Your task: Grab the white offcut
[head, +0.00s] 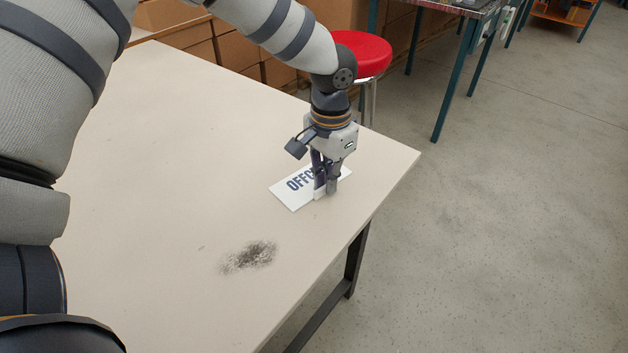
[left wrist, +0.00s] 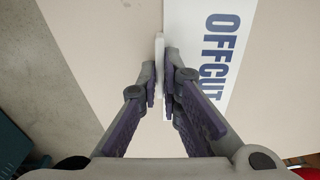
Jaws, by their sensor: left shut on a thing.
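The white offcut (left wrist: 160,46) is a small, thin white piece held between the fingertips of my left gripper (left wrist: 161,88). In the head view my left gripper (head: 326,188) points down at the table near its right edge, and a bit of the offcut (head: 319,195) shows at its tips. A flat white label (head: 292,196) printed "OFFCUT" lies on the table under the gripper and partly hidden by it. The label also shows in the left wrist view (left wrist: 190,52). I cannot tell whether the offcut still touches the label or table. My right gripper is out of view.
The pale table (head: 150,130) is mostly bare, with a dark speckled patch (head: 250,256) in front of the label. A red stool (head: 362,52) stands just behind the table. Cardboard boxes (head: 232,45) line the back. Open floor (head: 500,230) lies to the right.

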